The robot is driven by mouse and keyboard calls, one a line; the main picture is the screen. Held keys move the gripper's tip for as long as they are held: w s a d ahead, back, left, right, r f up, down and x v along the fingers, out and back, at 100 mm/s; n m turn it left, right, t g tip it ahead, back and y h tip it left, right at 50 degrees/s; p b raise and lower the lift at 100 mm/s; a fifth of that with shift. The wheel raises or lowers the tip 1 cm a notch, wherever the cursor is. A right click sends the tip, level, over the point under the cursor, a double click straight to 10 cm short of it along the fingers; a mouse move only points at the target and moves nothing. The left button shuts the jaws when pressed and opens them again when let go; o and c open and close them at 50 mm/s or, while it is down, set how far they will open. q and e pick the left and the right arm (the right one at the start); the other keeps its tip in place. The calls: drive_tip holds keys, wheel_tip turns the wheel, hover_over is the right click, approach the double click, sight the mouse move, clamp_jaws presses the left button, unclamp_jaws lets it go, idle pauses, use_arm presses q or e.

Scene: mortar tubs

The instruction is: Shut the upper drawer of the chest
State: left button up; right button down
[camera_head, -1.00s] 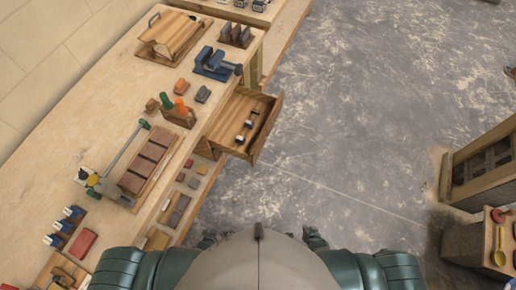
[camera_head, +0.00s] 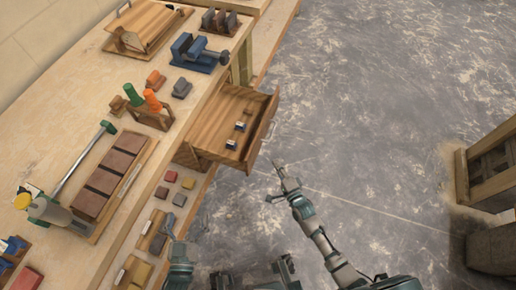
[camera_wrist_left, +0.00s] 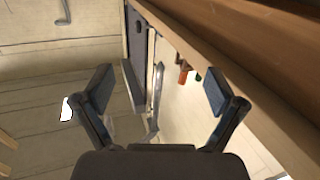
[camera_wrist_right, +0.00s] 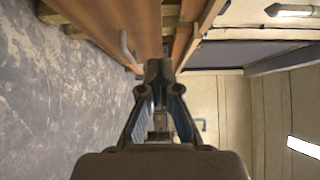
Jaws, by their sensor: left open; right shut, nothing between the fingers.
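The wooden drawer (camera_head: 226,115) stands pulled out from the side of the workbench, with small dark-and-white items inside. Its front panel (camera_head: 262,131) faces right and carries a metal handle, which also shows as a handle (camera_wrist_right: 126,46) in the right wrist view. My right gripper (camera_head: 281,167) is shut and empty, low and just beyond the front panel, apparently apart from it. In its wrist view the shut fingers (camera_wrist_right: 158,68) lie below the wooden panels. My left gripper (camera_head: 171,226) is beside the bench's near edge; its fingers (camera_wrist_left: 156,90) are open and empty. The chest body is mostly hidden under the benchtop.
The benchtop carries a blue vise (camera_head: 198,52), a block with green and orange handles (camera_head: 150,108), and a clamp tool beside brown blocks (camera_head: 104,182). Small coloured blocks (camera_head: 180,199) lie on a lower ledge. Floor right of the drawer is clear; a wooden rack (camera_head: 488,175) stands far right.

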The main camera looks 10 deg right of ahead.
drive_tip(key=b, duration=0.2)
approach(257, 141)
drive_tip(key=w+d, duration=0.2)
drive_tip(key=w, duration=0.2)
drive_tip(key=a, duration=0.2)
drive_tip(key=shift+w+a+r, duration=0.15)
drive_tip(key=shift+w+a, duration=0.15)
drive_tip(key=shift+w, duration=0.1)
drive_tip(key=shift+w+a+r+b, duration=0.1)
drive_tip(key=shift+w+a+b, duration=0.25)
drive_tip(key=shift+a, duration=0.2)
use_arm(q)
wheel_tip(257, 141, up, 6)
drive_tip(key=s+t, duration=0.1)
drive_tip(key=t, duration=0.4)
drive_tip(key=shift+s+t+h, duration=0.15)
drive_tip(key=shift+t+h, duration=0.15)
drive_tip(key=shift+h, duration=0.1)
drive_tip(key=shift+d+r, duration=0.1)
drive_tip(key=shift+d, duration=0.1)
use_arm(e)
drive_tip(key=shift+w+d, duration=0.1)
